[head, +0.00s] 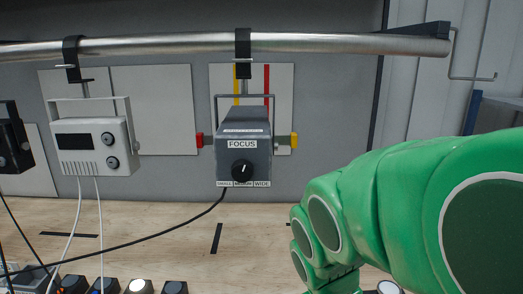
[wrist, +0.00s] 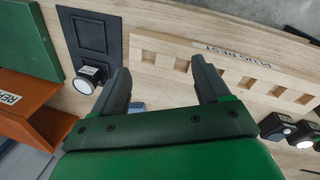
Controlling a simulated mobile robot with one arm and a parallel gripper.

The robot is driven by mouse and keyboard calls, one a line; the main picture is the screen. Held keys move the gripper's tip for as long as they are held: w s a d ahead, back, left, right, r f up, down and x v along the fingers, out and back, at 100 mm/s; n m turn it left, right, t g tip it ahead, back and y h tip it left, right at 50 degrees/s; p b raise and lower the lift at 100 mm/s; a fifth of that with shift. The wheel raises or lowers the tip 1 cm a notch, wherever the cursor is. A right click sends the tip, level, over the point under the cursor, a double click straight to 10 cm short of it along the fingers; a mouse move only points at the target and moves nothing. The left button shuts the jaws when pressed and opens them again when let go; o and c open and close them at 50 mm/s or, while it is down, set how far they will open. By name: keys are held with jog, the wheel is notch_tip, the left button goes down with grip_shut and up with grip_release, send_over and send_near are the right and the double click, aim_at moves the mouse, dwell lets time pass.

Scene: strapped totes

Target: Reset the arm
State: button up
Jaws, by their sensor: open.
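My green arm (head: 400,215) fills the right side of the head view, bent over the wooden bench. Its end runs out of the bottom of that view, so the fingers do not show there. In the wrist view my gripper (wrist: 161,68) has its two dark fingers wide apart. Nothing is held between them. Beyond the fingers lies a pale wooden rack (wrist: 230,75) with square notches and a label that seems to read "PLUG REST". A small blue thing shows partly between the fingers, mostly hidden by the left one.
A grey FOCUS box (head: 243,150) and a white box (head: 95,148) hang from a metal rail (head: 200,43). Cables trail over the bench (head: 180,240). In the wrist view, a white-faced button (wrist: 84,86), a dark plate (wrist: 90,38) and an orange bin (wrist: 35,110) lie left.

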jog(key=s+d+m+g+y, duration=0.2)
jog(key=s+m, duration=0.1)
jog(key=s, duration=0.8)
jog(key=shift+m, duration=0.4)
jog(key=shift+s+d, duration=0.1)
